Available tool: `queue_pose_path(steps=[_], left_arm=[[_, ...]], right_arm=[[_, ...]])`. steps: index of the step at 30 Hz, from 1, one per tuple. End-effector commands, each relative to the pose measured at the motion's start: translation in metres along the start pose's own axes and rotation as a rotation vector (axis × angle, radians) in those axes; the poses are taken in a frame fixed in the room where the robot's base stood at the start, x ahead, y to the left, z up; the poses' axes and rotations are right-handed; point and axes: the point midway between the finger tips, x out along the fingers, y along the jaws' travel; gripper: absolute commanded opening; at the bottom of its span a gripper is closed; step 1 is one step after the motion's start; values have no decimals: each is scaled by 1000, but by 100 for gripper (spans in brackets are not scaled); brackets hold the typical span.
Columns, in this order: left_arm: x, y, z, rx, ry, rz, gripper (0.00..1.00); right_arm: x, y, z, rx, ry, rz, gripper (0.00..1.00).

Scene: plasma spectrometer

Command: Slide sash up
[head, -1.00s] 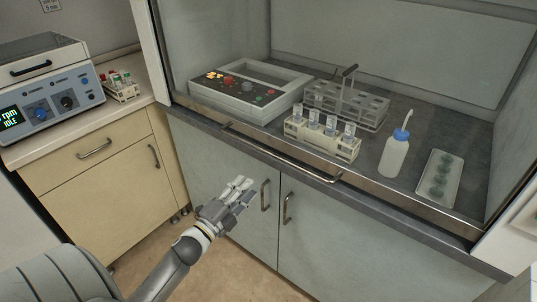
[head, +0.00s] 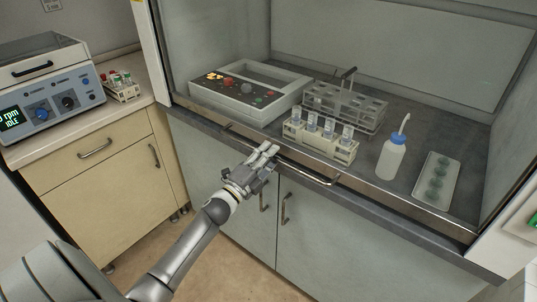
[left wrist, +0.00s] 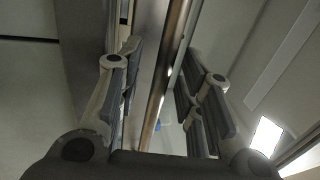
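The sash handle (head: 318,177), a long thin metal bar, runs along the metal front edge (head: 400,205) of the fume hood. The sash's glass is hard to make out. My left gripper (head: 269,152) is at the left-middle part of the handle, covering a piece of it in the head view. In the left wrist view the fingers (left wrist: 160,95) are spread apart, and the bar (left wrist: 168,70) runs between them. I see no finger pressed on the bar. My right gripper is not in view.
Inside the hood stand a grey control box (head: 245,92), a wire rack (head: 345,103), a vial rack (head: 320,141), a wash bottle (head: 391,160) and a tray (head: 438,180). A centrifuge (head: 48,85) stands at left. Cabinet doors (head: 225,190) lie below the handle.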

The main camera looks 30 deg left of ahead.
Motion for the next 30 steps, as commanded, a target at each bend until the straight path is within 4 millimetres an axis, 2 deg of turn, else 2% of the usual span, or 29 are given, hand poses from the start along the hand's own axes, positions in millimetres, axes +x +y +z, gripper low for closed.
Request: queue_pose_path(steps=[8,16,17,26,30], left_arm=[[2,0,0,0,0,1,34],[2,0,0,0,0,0,2],[2,0,0,0,0,1,0],[1,0,0,0,0,1,0],[2,-7,6,2,0,1,0]], right_arm=[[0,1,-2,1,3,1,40],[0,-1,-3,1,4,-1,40],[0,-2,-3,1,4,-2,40],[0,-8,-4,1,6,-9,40],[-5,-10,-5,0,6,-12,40]])
